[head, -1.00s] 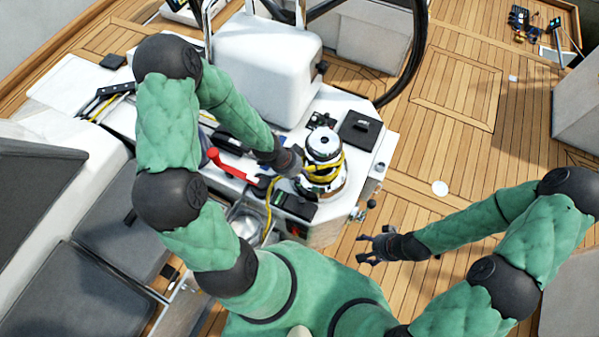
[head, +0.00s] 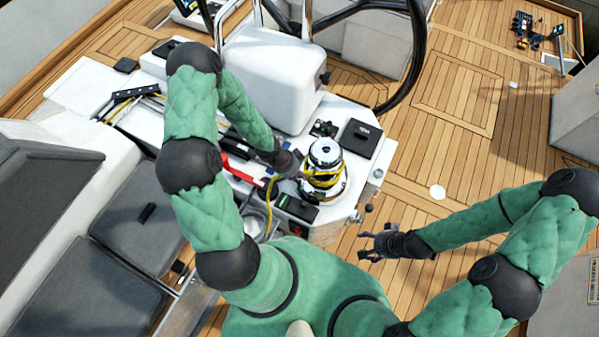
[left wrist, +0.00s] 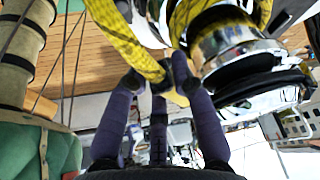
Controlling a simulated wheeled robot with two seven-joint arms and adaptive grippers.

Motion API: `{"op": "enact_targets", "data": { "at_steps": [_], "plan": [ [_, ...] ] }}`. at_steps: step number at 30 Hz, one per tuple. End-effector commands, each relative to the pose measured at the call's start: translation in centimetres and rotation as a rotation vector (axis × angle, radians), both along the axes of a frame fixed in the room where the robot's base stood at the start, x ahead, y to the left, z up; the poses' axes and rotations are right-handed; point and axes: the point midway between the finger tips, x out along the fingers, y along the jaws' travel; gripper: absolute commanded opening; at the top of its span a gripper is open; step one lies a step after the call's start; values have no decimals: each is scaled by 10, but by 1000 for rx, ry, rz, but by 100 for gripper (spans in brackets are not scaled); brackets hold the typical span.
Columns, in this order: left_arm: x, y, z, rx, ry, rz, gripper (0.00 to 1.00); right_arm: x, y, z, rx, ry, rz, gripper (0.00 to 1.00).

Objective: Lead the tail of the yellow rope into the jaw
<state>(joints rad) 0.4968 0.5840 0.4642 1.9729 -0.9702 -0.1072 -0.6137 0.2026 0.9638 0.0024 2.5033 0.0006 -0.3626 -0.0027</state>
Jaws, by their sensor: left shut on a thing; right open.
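The silver winch (head: 326,152) stands on the white console, with the yellow rope (head: 322,180) wrapped around its drum. The jaw is at the winch's top, but its slot is too small to make out. My left gripper (head: 292,170) is at the winch's left side, close to the drum. In the left wrist view its fingers (left wrist: 158,82) are shut on the yellow rope (left wrist: 125,38), beside the shiny winch (left wrist: 235,45). A length of rope hangs down left of the gripper in the head view. My right gripper (head: 372,246) is open and empty above the deck.
A red lever (head: 238,174) and black rope clutches lie left of the winch. A black hatch (head: 361,138) is to its right. The white pedestal (head: 268,65) and the steering wheel (head: 420,60) stand behind. The teak deck at right is mostly clear.

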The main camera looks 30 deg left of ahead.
Motion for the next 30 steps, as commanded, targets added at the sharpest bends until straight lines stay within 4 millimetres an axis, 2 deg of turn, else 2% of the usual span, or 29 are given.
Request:
{"op": "enact_targets", "data": {
  "at_steps": [1,7,18,19,21,28,29,30],
  "plan": [
    [0,1,4,-1,1,-7,0,0,0,10,0,0,0,72],
    [1,5,2,-2,0,-42,0,0,0,27,0,0,0,72],
    [1,6,-1,-1,-2,-53,0,0,0,29,0,0,0,72],
    [1,6,-1,-1,-2,-53,33,0,0,29,0,0,0,72],
    [1,6,-1,-1,-2,-53,52,0,0,29,0,0,0,72],
    [1,6,-1,-1,-1,-52,52,0,0,29,0,0,0,72],
    [1,6,-1,-1,-1,-52,55,0,0,29,0,0,0,72],
    [1,6,-1,-1,-1,-52,66,0,0,29,0,0,0,72]
  ]
}}
